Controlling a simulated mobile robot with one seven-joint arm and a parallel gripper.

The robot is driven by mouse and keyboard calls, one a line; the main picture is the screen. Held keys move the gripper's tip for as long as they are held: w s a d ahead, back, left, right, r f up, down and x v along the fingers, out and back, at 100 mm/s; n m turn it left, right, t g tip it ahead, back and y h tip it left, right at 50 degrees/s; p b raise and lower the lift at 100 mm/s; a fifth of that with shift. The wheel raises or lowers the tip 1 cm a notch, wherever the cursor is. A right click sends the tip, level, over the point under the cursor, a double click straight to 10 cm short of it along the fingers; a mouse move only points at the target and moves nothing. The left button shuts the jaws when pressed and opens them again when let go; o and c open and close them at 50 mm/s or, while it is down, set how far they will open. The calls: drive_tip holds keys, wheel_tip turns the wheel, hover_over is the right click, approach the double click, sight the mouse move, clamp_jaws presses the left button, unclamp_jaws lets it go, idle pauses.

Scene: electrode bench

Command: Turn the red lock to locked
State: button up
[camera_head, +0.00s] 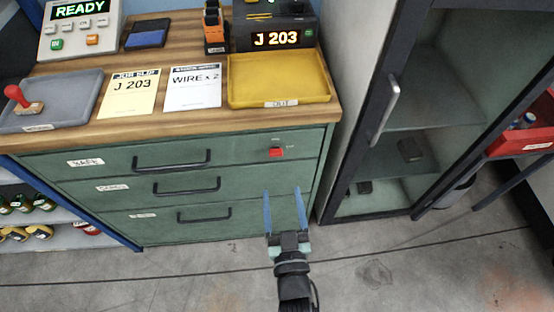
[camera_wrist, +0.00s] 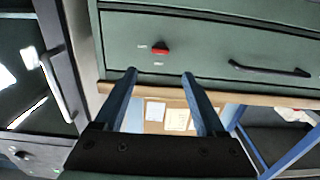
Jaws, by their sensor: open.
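The red lock (camera_head: 276,153) is a small red knob on the right side of the top green drawer (camera_head: 110,160). Small white labels sit beside it, too small to read. It also shows in the wrist view (camera_wrist: 160,49), above and between my fingertips. My gripper (camera_head: 285,192) is open and empty, in front of the drawers and below the lock in the head view. In the wrist view my gripper (camera_wrist: 160,72) has its two blue fingers spread, apart from the lock. I cannot tell which way the lock is turned.
The drawer handle (camera_head: 172,162) lies left of the lock. Above is the wooden bench top (camera_head: 200,118) with a yellow tray (camera_head: 280,98) near its edge. A glass-door cabinet (camera_head: 375,150) stands to the right.

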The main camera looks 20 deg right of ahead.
sight(276, 155)
drive_tip(key=b+x, duration=0.1)
drive_tip(key=x, duration=0.9)
drive_tip(key=shift+w, duration=0.2)
clamp_jaws()
idle(1.1)
